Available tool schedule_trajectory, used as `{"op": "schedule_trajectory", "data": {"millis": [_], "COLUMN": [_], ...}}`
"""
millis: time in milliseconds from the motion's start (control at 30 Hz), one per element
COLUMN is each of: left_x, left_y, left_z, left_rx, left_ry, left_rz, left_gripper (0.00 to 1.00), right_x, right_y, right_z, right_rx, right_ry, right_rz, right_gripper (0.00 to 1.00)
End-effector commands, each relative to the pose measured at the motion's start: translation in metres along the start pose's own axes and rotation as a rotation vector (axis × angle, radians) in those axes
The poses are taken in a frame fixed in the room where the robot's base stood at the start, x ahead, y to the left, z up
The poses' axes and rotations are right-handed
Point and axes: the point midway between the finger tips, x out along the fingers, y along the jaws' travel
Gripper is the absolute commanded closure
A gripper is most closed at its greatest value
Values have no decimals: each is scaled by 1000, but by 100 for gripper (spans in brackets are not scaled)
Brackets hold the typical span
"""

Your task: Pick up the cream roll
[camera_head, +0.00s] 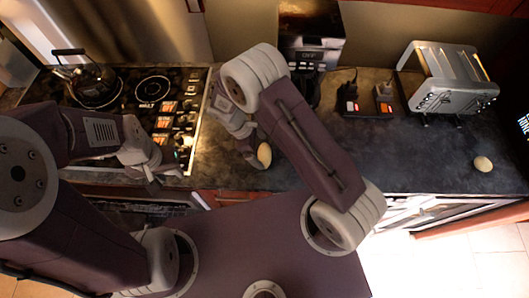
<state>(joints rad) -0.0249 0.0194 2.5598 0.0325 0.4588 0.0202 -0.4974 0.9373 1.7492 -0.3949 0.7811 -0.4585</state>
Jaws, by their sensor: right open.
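A tan oval roll (264,155), which looks like the cream roll, lies near the front edge of the dark counter. My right gripper (253,154) is at its left side, pointing down. The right gripper is open, and one dark finger is seen close beside the roll; the other finger is hard to make out. I cannot tell whether they touch. A second, rounder pale roll or bun (482,163) lies alone at the far right of the counter. My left gripper (151,184) hangs at the front edge of the stove, away from both; its jaw opening is unclear.
A stove (152,90) with a kettle (92,88) is at the left. A silver toaster (447,80) stands at the back right. Two small dark items with orange labels (351,104) (384,95) sit at the back middle. The right front counter (420,160) is mostly clear.

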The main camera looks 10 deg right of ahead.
Motion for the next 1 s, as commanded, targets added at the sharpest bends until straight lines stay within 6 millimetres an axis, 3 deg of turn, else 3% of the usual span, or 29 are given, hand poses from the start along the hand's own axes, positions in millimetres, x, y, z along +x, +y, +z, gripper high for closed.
{"op": "schedule_trajectory", "data": {"millis": [33,200,400,467,600,1000], "left_x": [-11,-12,-11,-11,-11,-6], "left_y": [0,0,0,0,0,0], "left_z": [-1,-1,-1,-1,-1,-1], "left_rx": [0,0,0,0,0,0], "left_ry": [0,0,0,0,0,0], "left_rz": [0,0,0,0,0,0], "left_gripper": [64,64,64,64,64,64], "right_x": [5,28,30,30,30,19], "right_y": [-1,0,0,0,0,1], "right_z": [3,1,0,0,0,4], "right_rx": [-3,-1,0,0,0,1], "right_ry": [-5,-1,1,1,1,3], "right_rz": [-4,-1,1,1,1,3], "right_gripper": [0,0,0,14,51,51]}}
